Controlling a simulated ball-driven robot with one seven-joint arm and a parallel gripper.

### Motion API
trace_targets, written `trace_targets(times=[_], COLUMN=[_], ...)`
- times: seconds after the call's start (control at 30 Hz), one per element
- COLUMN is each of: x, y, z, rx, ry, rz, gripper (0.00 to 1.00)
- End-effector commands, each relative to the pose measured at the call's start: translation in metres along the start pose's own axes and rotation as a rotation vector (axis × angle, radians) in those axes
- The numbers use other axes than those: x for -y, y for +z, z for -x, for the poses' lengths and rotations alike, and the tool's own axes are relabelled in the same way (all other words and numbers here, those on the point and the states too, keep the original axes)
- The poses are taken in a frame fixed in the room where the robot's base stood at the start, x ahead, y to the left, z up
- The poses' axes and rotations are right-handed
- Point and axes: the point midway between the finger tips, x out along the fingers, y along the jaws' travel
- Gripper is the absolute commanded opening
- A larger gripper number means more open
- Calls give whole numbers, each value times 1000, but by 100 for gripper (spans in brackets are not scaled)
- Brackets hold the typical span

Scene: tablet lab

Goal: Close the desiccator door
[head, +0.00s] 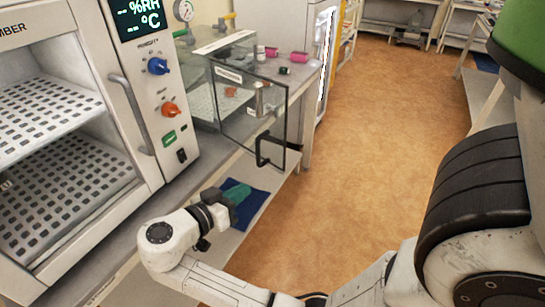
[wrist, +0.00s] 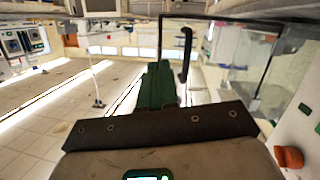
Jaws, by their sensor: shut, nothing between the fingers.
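The desiccator (head: 203,108) is a clear box on the bench, behind the chamber's control panel. Its clear door (head: 243,112) stands open, swung out past the bench edge over the aisle. A black bar handle (head: 262,150) sits low on the door; it also shows in the wrist view (wrist: 187,52). My gripper (head: 240,193), with green fingers, is below and left of the handle, apart from it in the head view. The fingers (wrist: 158,85) are shut and empty. In the wrist view, the handle appears just right of the fingers.
The chamber (head: 110,90) with blue and orange knobs stands close on the left. Pink-capped items (head: 299,57) and a small white bottle (head: 260,53) are on the bench. A blue mat (head: 252,207) lies on the lower shelf. The brown floor (head: 380,150) to the right is clear.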

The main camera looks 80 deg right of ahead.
Motion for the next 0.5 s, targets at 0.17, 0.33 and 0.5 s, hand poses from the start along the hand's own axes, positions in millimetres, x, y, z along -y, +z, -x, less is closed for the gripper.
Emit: trace_targets(times=[0.17,0.33,0.5], x=[7,5,2], y=[-30,-38,-44], z=[10,5,-19], rx=[-165,-196,-194], ry=[68,80,81], rz=[-187,-221,-219], gripper=[0,0,0])
